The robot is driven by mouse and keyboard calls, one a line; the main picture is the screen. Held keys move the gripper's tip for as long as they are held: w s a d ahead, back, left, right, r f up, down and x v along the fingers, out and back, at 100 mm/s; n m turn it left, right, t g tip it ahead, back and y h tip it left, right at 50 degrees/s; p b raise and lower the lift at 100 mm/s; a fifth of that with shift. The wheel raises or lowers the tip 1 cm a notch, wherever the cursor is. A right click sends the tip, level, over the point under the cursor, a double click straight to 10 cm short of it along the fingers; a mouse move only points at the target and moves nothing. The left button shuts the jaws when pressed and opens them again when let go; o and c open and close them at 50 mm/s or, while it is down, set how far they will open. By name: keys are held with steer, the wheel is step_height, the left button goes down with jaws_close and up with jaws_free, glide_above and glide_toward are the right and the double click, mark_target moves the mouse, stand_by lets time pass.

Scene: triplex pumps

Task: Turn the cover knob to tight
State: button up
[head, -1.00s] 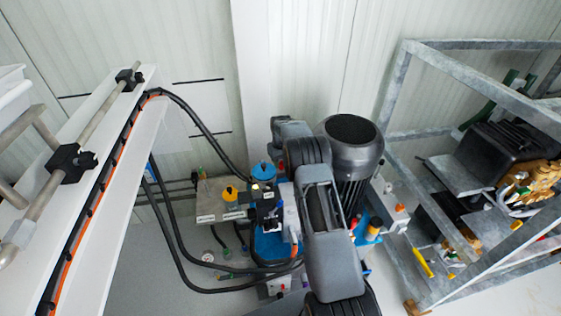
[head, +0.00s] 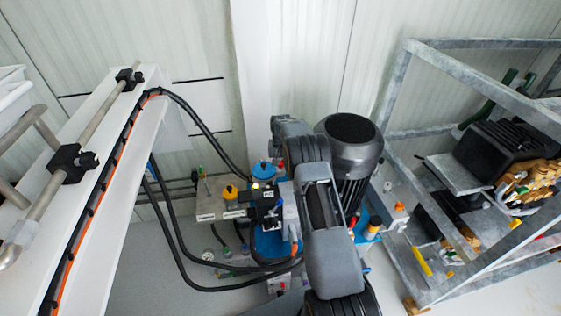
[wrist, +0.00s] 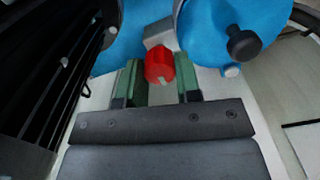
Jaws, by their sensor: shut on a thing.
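A red knob (wrist: 159,65) with a pale mark on its near side sits between the two green fingers of my gripper (wrist: 159,84) in the wrist view. It appears to be the cover knob. The fingers are shut on it, one at each side. Blue pump housings (wrist: 232,32) stand just beyond the knob, to its left and right. In the head view my grey arm reaches over the blue pump (head: 268,243) and hides the knob and the fingertips.
A black knob (wrist: 243,43) projects from the right blue housing. A dark motor (head: 350,145) stands close to my arm in the head view. Black hoses (head: 178,245) loop at the left, and a grey metal frame (head: 395,100) stands at the right.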

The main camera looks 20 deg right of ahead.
mark_target(281, 161)
steer(key=o, duration=0.9)
step_height(281, 161, up, 14)
steer(key=shift+f+p, duration=0.1)
steer(key=shift+p, duration=0.9)
steer(key=shift+w, duration=0.1)
